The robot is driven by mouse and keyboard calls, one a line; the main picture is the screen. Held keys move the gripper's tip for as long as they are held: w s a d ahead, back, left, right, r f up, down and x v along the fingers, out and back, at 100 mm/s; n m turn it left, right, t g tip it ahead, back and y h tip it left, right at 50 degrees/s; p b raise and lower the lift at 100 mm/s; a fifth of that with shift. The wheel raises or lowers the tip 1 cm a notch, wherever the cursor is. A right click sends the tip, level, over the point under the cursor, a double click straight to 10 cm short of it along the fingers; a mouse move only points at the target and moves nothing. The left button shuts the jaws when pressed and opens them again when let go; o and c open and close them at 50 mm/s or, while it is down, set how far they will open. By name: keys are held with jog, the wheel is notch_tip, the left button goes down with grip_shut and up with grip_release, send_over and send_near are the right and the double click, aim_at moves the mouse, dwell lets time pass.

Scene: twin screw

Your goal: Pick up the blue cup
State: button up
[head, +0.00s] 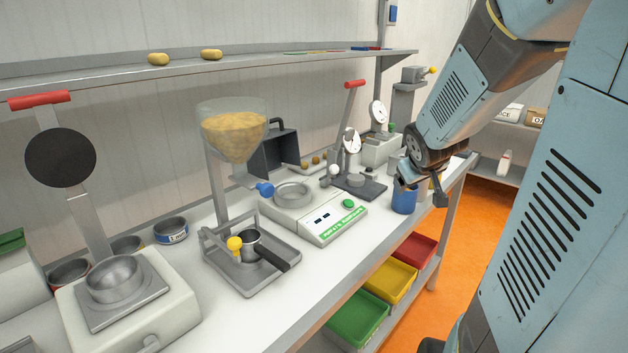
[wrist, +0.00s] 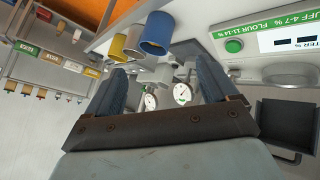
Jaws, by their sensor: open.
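The blue cup (head: 404,201) stands on the white bench near its right end, its top partly hidden by my gripper (head: 423,186). The wrist view, which looks upside down, shows the blue cup (wrist: 158,36) beyond the fingertips of my gripper (wrist: 162,70). The jaws are open and nothing is between them. In that view the cup lies roughly in line with the gap between the fingers. From these views I cannot tell whether a finger touches the cup.
In the wrist view a white cup (wrist: 135,42) and a yellow cup (wrist: 117,47) stand close beside the blue cup. A dial gauge stand (head: 360,185) and a scale (head: 318,217) are left of it. The bench edge (head: 385,252) is close in front.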

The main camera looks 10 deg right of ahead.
jog(key=w+d+f+n+t+y, duration=0.1)
jog(key=w+d+f+t+y, duration=0.1)
jog(key=w+d+f, duration=0.4)
jog(key=t+y, duration=0.6)
jog(key=t, duration=0.1)
send_near(414, 195)
jog(key=x, duration=0.8)
jog(key=shift+f, duration=0.15)
jog(key=shift+x, duration=2.65)
jog(key=shift+s+a, duration=0.1)
jog(key=c, duration=0.8)
